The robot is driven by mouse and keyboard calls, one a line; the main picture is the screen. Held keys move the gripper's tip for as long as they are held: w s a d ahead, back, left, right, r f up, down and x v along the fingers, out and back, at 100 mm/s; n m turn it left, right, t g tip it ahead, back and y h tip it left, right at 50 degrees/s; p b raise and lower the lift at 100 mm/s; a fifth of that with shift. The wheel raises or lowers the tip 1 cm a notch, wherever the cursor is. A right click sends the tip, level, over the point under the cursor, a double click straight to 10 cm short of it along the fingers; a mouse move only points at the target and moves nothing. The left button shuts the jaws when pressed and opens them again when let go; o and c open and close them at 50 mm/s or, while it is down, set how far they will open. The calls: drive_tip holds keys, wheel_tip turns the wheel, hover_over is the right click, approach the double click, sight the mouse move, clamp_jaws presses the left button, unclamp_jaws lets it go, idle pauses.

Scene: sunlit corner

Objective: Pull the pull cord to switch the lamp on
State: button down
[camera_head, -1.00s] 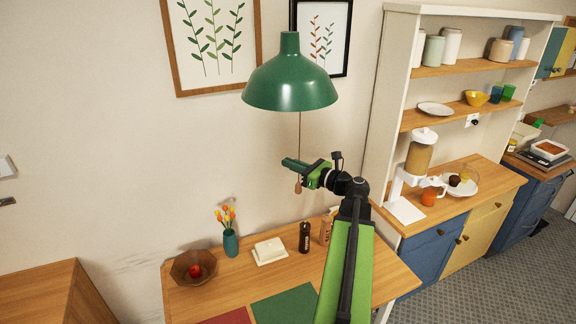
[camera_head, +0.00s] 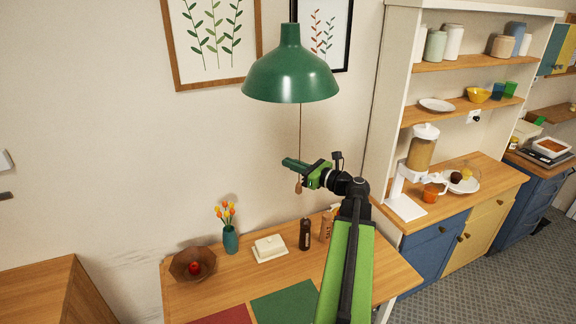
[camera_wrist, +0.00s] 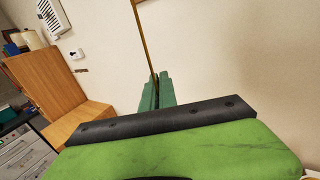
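The green dome lamp (camera_head: 291,78) hangs in the upper middle of the head view, and no glow shows from it. Its thin pull cord (camera_head: 300,130) runs straight down from the shade to my gripper (camera_head: 292,164). A small brown knob (camera_head: 298,187) at the cord's end hangs just below the fingers. In the wrist view the cord (camera_wrist: 143,35) comes down between the two green fingertips of my gripper (camera_wrist: 157,88). The fingers are close together and appear shut on the cord. The exact contact is too small to see.
Below is a wooden table (camera_head: 225,291) with a bowl (camera_head: 192,265), a vase (camera_head: 230,239), a butter dish (camera_head: 269,248) and a dark bottle (camera_head: 305,234). A shelf unit (camera_head: 390,130) stands at the right. The air around the cord is clear.

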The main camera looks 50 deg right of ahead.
drive_tip(key=c, duration=1.6)
unclamp_jaws()
drive_tip(key=s, duration=0.5)
drive_tip(key=s+d, duration=0.1)
drive_tip(key=s, duration=0.5)
drive_tip(key=s+d, duration=0.1)
drive_tip(key=s, duration=0.5)
drive_tip(key=shift+s+d, duration=0.15)
drive_tip(key=shift+d, duration=0.05)
